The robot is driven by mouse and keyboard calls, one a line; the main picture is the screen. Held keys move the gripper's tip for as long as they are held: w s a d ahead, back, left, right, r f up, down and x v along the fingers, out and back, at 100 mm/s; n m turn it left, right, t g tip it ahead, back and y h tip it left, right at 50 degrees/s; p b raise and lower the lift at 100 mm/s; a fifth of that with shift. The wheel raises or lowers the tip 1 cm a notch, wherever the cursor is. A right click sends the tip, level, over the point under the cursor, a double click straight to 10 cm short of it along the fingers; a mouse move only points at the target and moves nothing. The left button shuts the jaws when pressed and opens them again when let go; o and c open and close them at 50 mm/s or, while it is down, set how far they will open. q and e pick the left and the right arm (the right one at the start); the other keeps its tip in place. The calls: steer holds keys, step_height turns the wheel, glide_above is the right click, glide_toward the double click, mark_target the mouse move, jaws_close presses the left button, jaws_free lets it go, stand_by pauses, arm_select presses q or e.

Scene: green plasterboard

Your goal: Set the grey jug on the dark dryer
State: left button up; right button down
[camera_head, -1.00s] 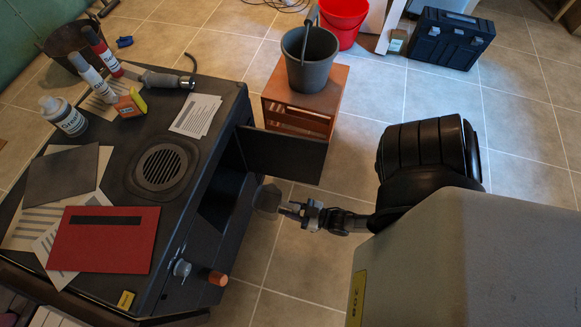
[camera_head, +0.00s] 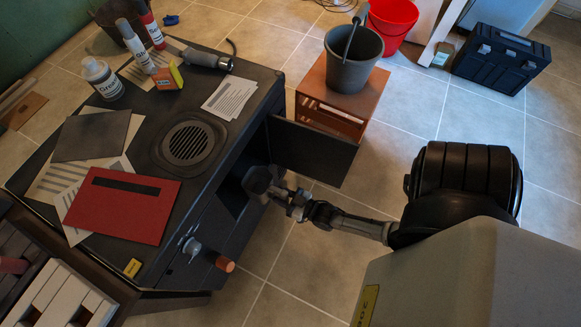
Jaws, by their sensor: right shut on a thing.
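The dark dryer (camera_head: 233,88) stands left of centre, its front door (camera_head: 310,151) swung open and its front opening dark inside. A round vent grille is set in its top. My right gripper (camera_head: 280,193) is shut on a small grey jug (camera_head: 258,180), in front of the dryer's opening and below the level of its top, close to the open door. The jug's lower part and the exact gap to the opening are hard to tell. My left gripper is not in view.
The dryer top holds a red folder (camera_head: 122,207), a dark grey sheet (camera_head: 92,136), papers (camera_head: 230,98), bottles (camera_head: 102,80), a small box (camera_head: 168,76) and a torch-like tool (camera_head: 209,62). A grey bucket (camera_head: 352,75) stands on a wooden crate (camera_head: 338,118) behind the door.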

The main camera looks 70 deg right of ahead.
steer(key=w+b, duration=0.1)
steer(key=w, duration=0.3)
steer(key=w+b, duration=0.2)
steer(key=w, duration=0.2)
steer(key=w+b, duration=0.2)
steer(key=w, duration=0.2)
steer(key=shift+w+d, duration=0.3)
steer(key=shift+d, duration=0.05)
steer(key=shift+w+b, duration=0.4)
steer(key=shift+w, duration=0.4)
steer(key=shift+f+b, duration=0.3)
steer(key=shift+f, duration=0.6)
steer(key=c, duration=0.8)
jaws_free()
steer(key=shift+f, duration=0.1)
steer(key=shift+s, duration=0.1)
